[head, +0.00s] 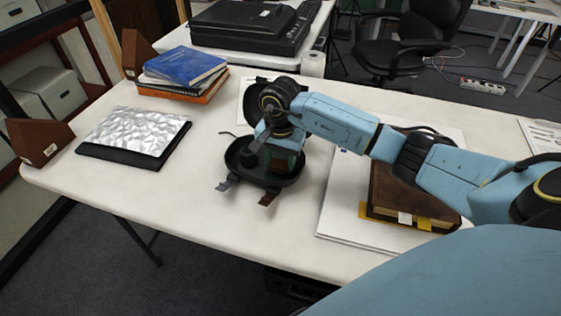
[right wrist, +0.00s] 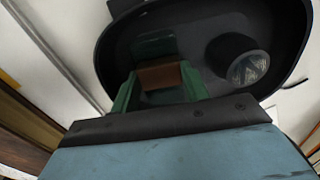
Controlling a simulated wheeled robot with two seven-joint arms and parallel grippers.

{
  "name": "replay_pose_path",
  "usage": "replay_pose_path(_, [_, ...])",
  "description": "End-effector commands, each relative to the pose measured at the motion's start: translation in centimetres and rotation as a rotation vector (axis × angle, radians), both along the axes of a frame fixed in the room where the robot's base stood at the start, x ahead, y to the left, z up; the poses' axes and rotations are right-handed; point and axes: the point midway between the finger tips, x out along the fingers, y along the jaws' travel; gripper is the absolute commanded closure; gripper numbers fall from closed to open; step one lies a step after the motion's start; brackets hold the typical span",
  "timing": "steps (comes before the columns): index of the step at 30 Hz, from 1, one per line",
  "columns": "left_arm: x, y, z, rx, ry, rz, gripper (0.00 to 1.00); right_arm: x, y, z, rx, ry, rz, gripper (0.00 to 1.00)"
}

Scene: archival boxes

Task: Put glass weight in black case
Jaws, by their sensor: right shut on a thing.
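The black case (head: 237,162) lies open on the table, its dark lid behind it. My right gripper (head: 277,170) reaches down over its tray. In the right wrist view the gripper (right wrist: 160,85) is shut on a green and brown piece (right wrist: 160,77), which I take to be the glass weight. It is over the tray of the black case (right wrist: 120,45); whether it touches the floor I cannot tell. A dark cylinder with a glassy end (right wrist: 245,65) sits in the tray beside the gripper, apart from it. My left gripper is not in view.
Silver foil on a dark folder (head: 138,130) and a stack of books (head: 185,68) are at the left. The front left of the table is clear.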

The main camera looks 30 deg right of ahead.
Motion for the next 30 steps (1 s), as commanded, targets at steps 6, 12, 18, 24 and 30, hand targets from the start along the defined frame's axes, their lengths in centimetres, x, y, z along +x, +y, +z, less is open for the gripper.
replay_pose_path(6, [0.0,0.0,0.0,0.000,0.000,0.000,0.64,-0.4,-0.2,-0.5,-0.007,0.016,0.000,0.46])
replay_pose_path(12, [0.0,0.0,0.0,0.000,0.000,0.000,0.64,-0.4,-0.2,-0.2,-0.007,0.015,0.000,0.46])
replay_pose_path(18, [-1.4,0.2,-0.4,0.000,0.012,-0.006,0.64,-0.2,-0.2,2.6,-0.007,0.008,0.001,0.46])
replay_pose_path(24, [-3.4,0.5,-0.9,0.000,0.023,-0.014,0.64,-0.2,-0.2,7.1,-0.006,0.006,0.002,0.46])
replay_pose_path(30, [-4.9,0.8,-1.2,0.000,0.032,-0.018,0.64,-0.2,-0.1,10.4,-0.004,0.008,0.002,0.46])
